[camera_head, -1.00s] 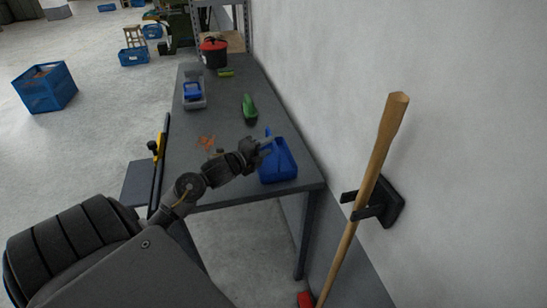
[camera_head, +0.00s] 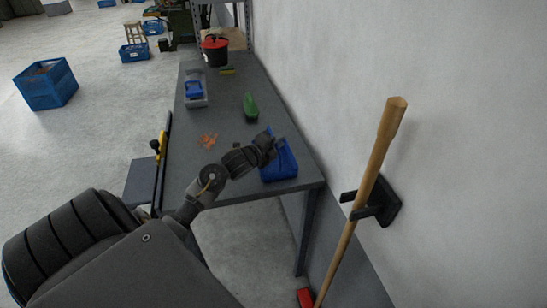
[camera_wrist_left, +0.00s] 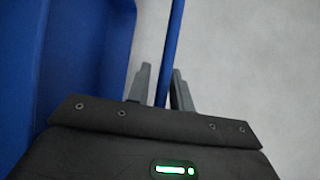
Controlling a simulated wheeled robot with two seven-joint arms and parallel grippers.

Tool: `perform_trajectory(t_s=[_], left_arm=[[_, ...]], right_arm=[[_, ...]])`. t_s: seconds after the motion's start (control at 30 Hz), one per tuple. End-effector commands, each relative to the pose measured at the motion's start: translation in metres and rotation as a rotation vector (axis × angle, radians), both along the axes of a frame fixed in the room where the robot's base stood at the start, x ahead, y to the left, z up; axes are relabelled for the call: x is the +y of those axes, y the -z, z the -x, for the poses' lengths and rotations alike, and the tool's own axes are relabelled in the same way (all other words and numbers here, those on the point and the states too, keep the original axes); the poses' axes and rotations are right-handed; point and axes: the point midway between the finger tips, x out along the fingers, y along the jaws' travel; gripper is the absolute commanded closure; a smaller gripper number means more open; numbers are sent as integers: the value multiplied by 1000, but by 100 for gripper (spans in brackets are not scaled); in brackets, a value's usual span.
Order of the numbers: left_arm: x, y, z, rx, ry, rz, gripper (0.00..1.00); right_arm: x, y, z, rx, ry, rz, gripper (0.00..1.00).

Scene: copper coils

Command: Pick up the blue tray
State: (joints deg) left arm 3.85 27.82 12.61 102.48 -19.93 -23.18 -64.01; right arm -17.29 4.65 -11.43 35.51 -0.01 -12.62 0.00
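The blue tray (camera_head: 281,172) sits at the near right corner of the grey table, close to the wall. My left gripper (camera_head: 271,140) is at the tray's far upper edge and covers part of it. In the left wrist view, the two fingers (camera_wrist_left: 160,92) stand on either side of a thin blue edge (camera_wrist_left: 171,45) of the tray. A narrow gap shows between the left finger and this edge, so the gripper looks open around it. The tray's broad blue side (camera_wrist_left: 85,60) fills the left of that view. My right gripper is out of view.
On the table (camera_head: 225,185) are a green object (camera_head: 250,107), copper-coloured pieces (camera_head: 208,140), a grey bin holding a blue one (camera_head: 195,90), and a red-lidded bucket (camera_head: 214,50). A wooden handle (camera_head: 375,170) hangs on the wall at right.

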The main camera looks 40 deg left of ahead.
Motion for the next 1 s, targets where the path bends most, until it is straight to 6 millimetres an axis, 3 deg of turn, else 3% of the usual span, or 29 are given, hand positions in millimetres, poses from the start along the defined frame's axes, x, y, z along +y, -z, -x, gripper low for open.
perform_trajectory(t_s=[0.03,0.17,0.7,0.87,1.0], left_arm=[[0,0,0,0,0,0,85],[0,0,0,0,0,0,100],[1,-3,0,-1,-1,-2,100],[1,-19,0,-5,1,-5,100],[12,-48,10,-2,0,-11,100]], right_arm=[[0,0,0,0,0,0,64],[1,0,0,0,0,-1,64],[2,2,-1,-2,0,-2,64],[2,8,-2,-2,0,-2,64],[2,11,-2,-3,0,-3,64]])
